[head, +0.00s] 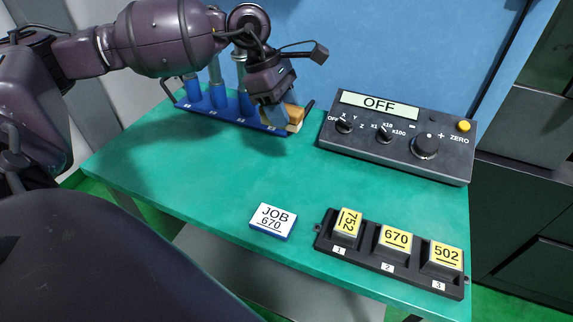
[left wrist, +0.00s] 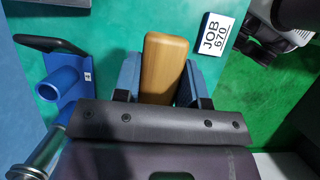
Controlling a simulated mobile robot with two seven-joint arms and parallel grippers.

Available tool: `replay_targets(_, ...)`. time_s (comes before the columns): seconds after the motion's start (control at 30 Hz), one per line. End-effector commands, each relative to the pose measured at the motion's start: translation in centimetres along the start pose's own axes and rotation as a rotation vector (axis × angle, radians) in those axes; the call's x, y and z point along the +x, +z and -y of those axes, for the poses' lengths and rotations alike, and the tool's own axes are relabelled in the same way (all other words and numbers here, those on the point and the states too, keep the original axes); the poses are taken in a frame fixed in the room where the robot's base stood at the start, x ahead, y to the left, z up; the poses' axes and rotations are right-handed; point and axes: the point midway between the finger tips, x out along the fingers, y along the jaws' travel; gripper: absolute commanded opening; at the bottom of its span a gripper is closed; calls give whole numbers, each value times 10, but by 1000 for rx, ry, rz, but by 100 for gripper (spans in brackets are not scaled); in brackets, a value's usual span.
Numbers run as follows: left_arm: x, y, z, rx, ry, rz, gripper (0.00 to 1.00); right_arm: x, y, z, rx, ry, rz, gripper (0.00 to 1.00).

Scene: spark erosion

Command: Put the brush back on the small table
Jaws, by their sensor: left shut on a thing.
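The brush (head: 294,114) has a tan wooden body with a paler part beneath it in the head view. My left gripper (head: 277,112) is shut on it, at the right end of the blue rack. In the left wrist view the brush's wooden body (left wrist: 164,62) sits between the two blue fingers of my left gripper (left wrist: 160,80). Its lower part is hidden there. The small table has a green top (head: 190,165). I cannot tell whether the brush touches the rack or the table top. My right gripper is not in view.
The blue rack (head: 222,112) with upright cylinders stands at the table's back. A dark control box (head: 345,150) reading OFF stands to its right. A JOB 670 block (head: 273,220) and a black holder (head: 380,265) with numbered yellow-topped blocks are at the front. The table's middle left is clear.

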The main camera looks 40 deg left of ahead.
Motion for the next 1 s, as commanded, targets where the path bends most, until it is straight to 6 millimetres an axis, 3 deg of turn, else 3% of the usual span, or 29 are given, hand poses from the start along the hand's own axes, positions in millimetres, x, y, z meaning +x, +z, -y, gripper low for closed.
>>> replay_targets(0.03,14,-6,1,-3,-6,0,16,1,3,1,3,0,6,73)
replay_targets(0.33,71,-29,0,-2,-5,1,16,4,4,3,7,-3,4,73)
replay_targets(0.73,98,-40,0,-2,-2,1,16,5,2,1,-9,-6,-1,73)
replay_targets(1.0,137,-56,0,-2,-4,2,16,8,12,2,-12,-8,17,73)
